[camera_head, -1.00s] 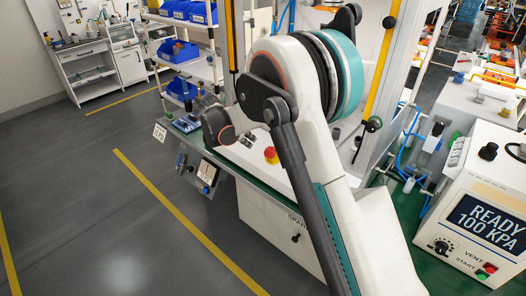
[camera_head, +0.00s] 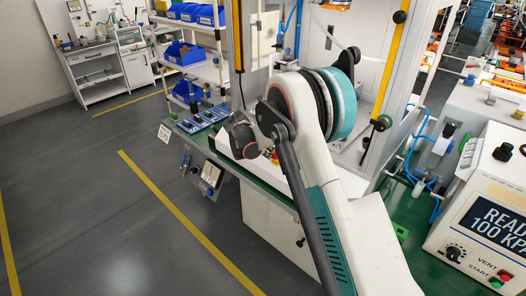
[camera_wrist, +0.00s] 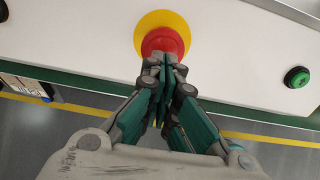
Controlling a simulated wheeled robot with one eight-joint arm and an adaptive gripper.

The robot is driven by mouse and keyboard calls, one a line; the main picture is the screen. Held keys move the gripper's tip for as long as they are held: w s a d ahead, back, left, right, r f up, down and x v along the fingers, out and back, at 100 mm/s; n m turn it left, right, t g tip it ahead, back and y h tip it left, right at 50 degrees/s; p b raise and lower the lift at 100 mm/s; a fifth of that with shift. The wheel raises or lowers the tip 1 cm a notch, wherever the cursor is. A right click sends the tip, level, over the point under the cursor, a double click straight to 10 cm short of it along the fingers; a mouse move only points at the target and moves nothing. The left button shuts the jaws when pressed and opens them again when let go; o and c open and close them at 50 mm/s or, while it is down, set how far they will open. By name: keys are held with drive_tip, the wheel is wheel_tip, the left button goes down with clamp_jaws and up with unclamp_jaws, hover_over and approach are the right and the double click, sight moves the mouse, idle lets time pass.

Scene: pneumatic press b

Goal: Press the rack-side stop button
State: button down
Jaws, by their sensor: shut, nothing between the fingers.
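A red mushroom-shaped stop button (camera_wrist: 166,40) on a yellow round plate (camera_wrist: 150,22) is set in a white panel at the top middle of the wrist view. My gripper (camera_wrist: 164,66) is shut and empty, with its fingertips at the lower edge of the red cap. They overlap the cap in the picture; I cannot tell whether they touch it. In the head view only a bit of red (camera_head: 275,157) shows beside my arm, which hides most of the button and the gripper.
A green button (camera_wrist: 297,77) sits on the panel to the right in the wrist view. In the head view, a rack with blue bins (camera_head: 183,54) stands behind left, and a control box (camera_head: 486,215) with a display stands at the right. Grey floor at left is clear.

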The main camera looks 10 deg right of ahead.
sight(273, 156)
drive_tip(key=shift+w+d+f, duration=0.3)
drive_tip(key=shift+d+f, duration=0.1)
drive_tip(key=shift+f, duration=0.15)
drive_tip(key=shift+b+x, duration=0.6)
drive_tip(key=shift+x, duration=0.4)
drive_tip(key=shift+s, duration=0.15)
drive_tip(key=shift+a+r, duration=0.1)
drive_tip(key=p+v, duration=0.4)
drive_tip(key=v, duration=1)
drive_tip(key=shift+r, duration=0.1)
